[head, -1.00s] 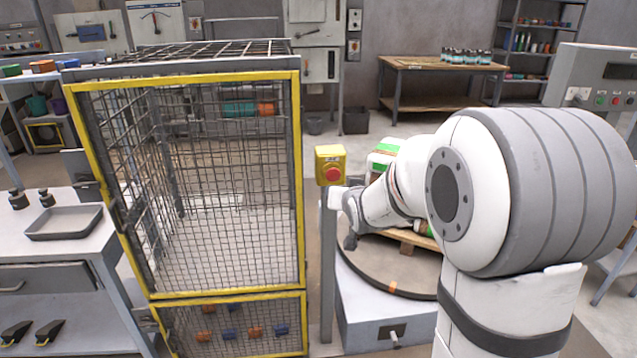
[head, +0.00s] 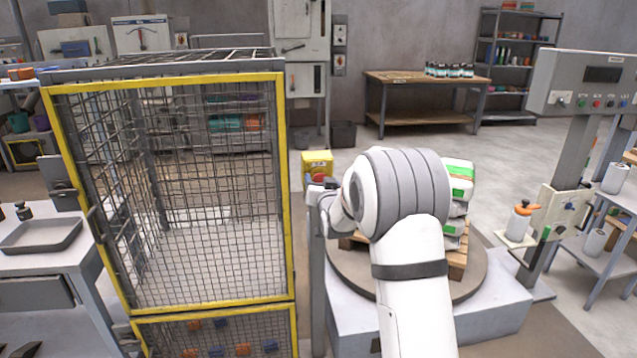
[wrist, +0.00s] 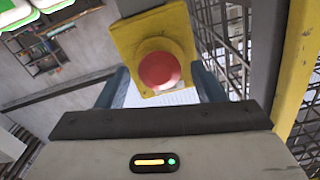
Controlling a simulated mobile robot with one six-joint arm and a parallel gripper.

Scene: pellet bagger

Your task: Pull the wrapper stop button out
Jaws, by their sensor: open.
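The wrapper stop button is a red mushroom head (wrist: 160,70) on a yellow box (wrist: 128,38). In the wrist view it lies straight ahead, between my two fingers as seen from the camera. My gripper (wrist: 162,88) is open, with one finger on each side of the red head. I cannot tell whether the fingers touch it.
A yellow-framed mesh cage (head: 287,200) stands close left of the post. Behind my arm, a turntable (head: 360,278) carries a pallet of stacked white and green bags (head: 456,205). A control panel (head: 590,85) stands at the right. Open floor lies behind.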

